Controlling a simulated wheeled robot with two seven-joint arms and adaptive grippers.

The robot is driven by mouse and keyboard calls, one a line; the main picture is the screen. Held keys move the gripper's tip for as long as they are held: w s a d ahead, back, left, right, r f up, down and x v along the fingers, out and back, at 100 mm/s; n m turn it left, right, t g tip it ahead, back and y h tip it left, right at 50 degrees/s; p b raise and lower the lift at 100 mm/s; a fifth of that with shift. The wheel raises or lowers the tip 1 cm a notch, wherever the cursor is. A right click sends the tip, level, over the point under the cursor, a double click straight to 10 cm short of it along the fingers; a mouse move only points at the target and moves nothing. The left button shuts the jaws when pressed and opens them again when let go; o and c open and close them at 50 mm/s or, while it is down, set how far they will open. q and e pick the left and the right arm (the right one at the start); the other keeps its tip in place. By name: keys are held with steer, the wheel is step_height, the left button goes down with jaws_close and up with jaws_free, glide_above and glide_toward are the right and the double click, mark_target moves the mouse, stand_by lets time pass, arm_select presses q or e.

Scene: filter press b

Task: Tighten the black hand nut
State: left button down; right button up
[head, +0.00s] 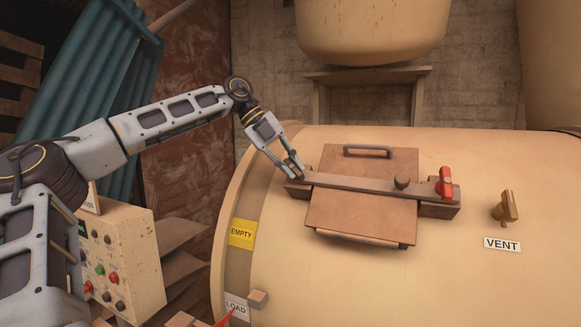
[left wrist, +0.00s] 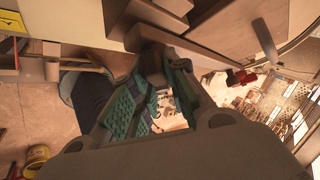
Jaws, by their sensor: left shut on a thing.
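My left gripper (head: 291,168) is at the left end of the flat bar (head: 350,184) that lies across the square hatch lid (head: 345,222) on the big cream vessel. In the left wrist view, the teal-padded fingers (left wrist: 155,95) are shut on a dark, stubby piece, the black hand nut (left wrist: 152,64), beside the bar's end. The fingers hide much of it, and in the head view I cannot make it out clearly. My right gripper is not in view.
A brass vent valve (head: 506,207) is farther right. The lid has a grey handle (head: 367,150). A button box (head: 120,258) stands at lower left.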

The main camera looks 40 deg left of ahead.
mark_target(292, 164)
arm_select(q)
steer(key=shift+w+d+r+m+g+y, duration=0.1)
steer(key=shift+m+g+y, duration=0.5)
steer(key=shift+m, duration=0.3)
steer(key=shift+w+m+g+y, duration=0.1)
steer(key=shift+m+g+y, duration=0.5)
steer(key=shift+m, duration=0.3)
steer(key=shift+d+m+g+y, duration=0.15)
steer(key=shift+m+g+y, duration=0.75)
steer(key=shift+m+y, duration=0.75)
steer(key=c, duration=1.4)
jaws_free()
steer(key=shift+r, duration=0.1)
steer(key=shift+s+r, duration=0.1)
steer(key=shift+r, duration=3.55)
